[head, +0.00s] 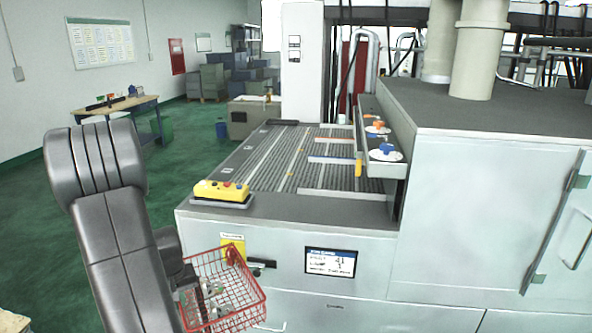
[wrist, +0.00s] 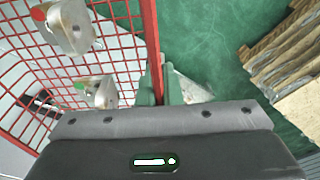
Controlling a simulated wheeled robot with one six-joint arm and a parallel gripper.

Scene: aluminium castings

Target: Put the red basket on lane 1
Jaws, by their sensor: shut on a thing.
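The red wire basket (head: 252,268) hangs in front of the grey machine, below its bed edge. It also shows at the left of the wrist view (wrist: 127,24). It holds metal castings, one with a red mark (wrist: 70,27) and one with a green mark (wrist: 97,91). My gripper (wrist: 160,80) is shut on the basket's red rim; in the head view my arm hides it. The machine's ribbed bed (head: 268,160) is split into lanes by light strips, with an orange and a blue bar across it. I cannot tell which lane is number 1.
A yellow button box (head: 222,191) sits on the bed's front left corner. A raised shelf (head: 382,140) with blue and orange knobs borders the bed's right. A small screen (head: 330,262) is on the front panel. Wooden pallet-like boards (wrist: 285,60) lie right in the wrist view. Green floor is open at left.

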